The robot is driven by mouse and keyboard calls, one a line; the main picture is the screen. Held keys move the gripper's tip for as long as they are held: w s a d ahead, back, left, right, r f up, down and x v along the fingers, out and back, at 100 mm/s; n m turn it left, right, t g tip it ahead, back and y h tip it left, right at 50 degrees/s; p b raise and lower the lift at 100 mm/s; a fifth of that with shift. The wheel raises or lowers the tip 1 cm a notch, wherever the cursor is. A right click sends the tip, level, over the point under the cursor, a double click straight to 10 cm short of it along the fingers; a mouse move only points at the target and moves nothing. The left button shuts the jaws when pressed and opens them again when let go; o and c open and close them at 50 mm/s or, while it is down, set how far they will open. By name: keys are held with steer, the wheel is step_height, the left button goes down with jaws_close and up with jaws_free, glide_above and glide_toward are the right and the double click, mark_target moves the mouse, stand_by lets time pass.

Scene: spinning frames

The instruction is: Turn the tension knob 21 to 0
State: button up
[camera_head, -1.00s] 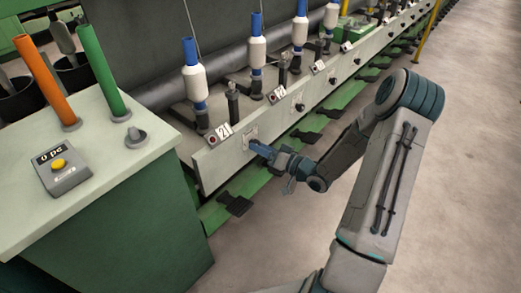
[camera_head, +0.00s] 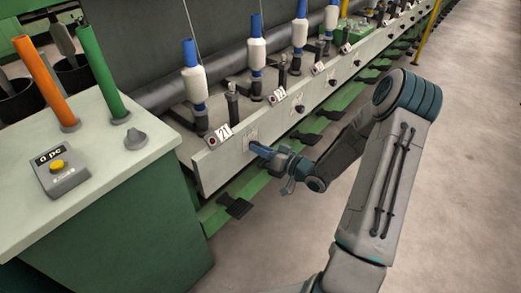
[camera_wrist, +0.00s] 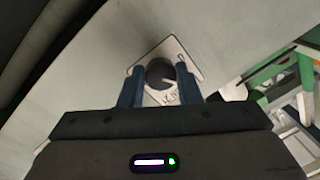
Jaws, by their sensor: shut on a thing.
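Tension knob 21 is a dark round knob (camera_wrist: 159,73) on a pale square dial plate (camera_wrist: 183,62) in the wrist view. A light mark on the knob points to the lower right of that picture. In the head view my gripper (camera_head: 254,147) is at the front panel, below the label 21 (camera_head: 223,133), and hides the knob.
The pale front panel (camera_head: 216,168) runs away to the right, with more knobs, labels and white bobbins (camera_head: 257,53) along it. A green pedal rail lies below. A green cabinet with a pale top (camera_head: 98,170) stands at the left. The floor at right is clear.

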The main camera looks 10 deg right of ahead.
steer(key=shift+n+h+b, duration=0.5)
steer(key=shift+n+b, duration=1.7)
steer(key=shift+n, duration=2.2)
steer(key=o, duration=1)
steer(key=shift+c, duration=0.2)
steer(key=shift+s+d, duration=0.1)
steer(key=p+v, duration=0.3)
steer(key=v, duration=1)
steer(key=shift+s+d+r, duration=0.15)
steer(key=shift+s+d, duration=0.1)
steer(key=shift+s, duration=0.05)
